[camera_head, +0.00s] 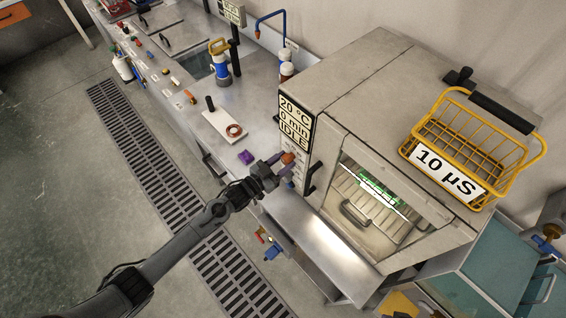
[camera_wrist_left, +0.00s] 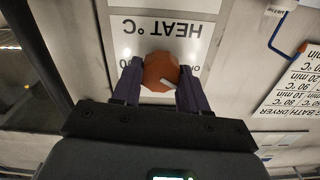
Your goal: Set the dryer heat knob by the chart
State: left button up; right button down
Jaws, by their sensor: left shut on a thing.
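My left gripper (camera_head: 281,164) reaches the control panel on the front of the dryer (camera_head: 360,75). In the left wrist view my left gripper (camera_wrist_left: 155,88) is shut on the orange heat knob (camera_wrist_left: 159,70), one purple finger on each side. The knob also shows in the head view (camera_head: 288,157). A pale pointer mark on it points to the lower right of the wrist picture. The HEAT °C label (camera_wrist_left: 160,30) appears upside down; the scale is partly hidden by the fingers. The dryer display (camera_head: 294,118) reads 20 °C, 0 min, IDLE. The bath and dryer chart (camera_wrist_left: 292,88) is partly cut off.
A yellow wire basket (camera_head: 480,135) tagged 10 µS stands on top of the dryer. The dryer window (camera_head: 375,205) shows a lit inside. A metal bench (camera_head: 185,75) with bottles and small items runs to the upper left. A floor grate (camera_head: 150,165) lies in front.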

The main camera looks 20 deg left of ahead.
pick_arm(q)
jog(key=m+b, duration=0.1)
jog(key=m, duration=0.5)
jog(key=shift+m+b, duration=0.3)
jog(key=m, duration=0.3)
jog(key=shift+b, duration=0.35)
jog(key=shift+m, duration=0.8)
jog(key=o, duration=1.1)
jog(key=shift+c, duration=0.2)
jog(key=shift+s, duration=0.1)
jog(key=shift+s+a+f, duration=0.1)
jog(key=shift+s, duration=0.1)
jog(key=b+v, duration=0.1)
jog(key=v, duration=0.9)
